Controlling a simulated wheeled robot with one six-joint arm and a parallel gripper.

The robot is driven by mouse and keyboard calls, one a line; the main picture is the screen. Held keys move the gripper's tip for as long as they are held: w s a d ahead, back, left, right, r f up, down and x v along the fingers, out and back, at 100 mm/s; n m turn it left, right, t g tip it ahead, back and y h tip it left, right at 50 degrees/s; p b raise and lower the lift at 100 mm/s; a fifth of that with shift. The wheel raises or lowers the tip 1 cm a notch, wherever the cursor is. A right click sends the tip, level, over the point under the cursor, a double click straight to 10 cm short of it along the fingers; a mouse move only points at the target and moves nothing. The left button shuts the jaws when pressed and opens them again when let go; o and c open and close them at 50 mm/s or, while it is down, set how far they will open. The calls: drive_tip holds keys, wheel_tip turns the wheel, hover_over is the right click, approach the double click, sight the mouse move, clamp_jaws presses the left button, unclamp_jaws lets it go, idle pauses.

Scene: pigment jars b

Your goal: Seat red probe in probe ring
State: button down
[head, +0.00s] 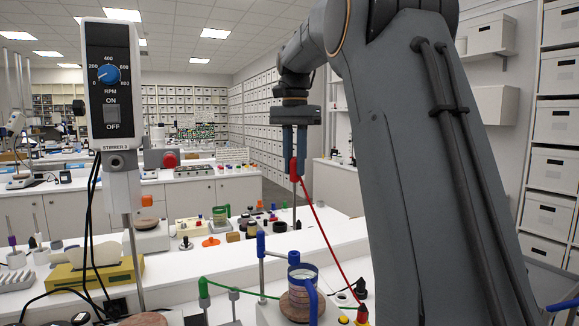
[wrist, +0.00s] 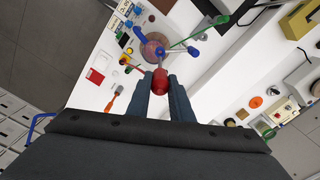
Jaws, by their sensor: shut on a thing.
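The red probe (head: 294,171) hangs upright under my gripper (head: 295,154), which is shut on its red handle. A thin rod points down from the handle, and a red cable (head: 328,238) runs down to the right. In the wrist view, the red handle (wrist: 160,82) sits between the two fingertips. Below and in front of the probe, a glass jar (head: 302,281) stands on a stirrer, with a blue probe (head: 261,244) at its left and a green probe (head: 204,289) further left. The probe is held above and apart from these. I cannot clearly make out the probe ring.
A stirrer control box (head: 110,85) on a post stands close at the left. Small jars and lids, including an orange one (head: 211,242), lie on the bench behind. Green and red cables cross near the glass jar. The air around the held probe is free.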

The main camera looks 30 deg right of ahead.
sight(294, 182)
drive_tip(key=shift+f+b, duration=1.7)
drive_tip(key=shift+f, duration=1.05)
drive_tip(key=shift+p, duration=1.1)
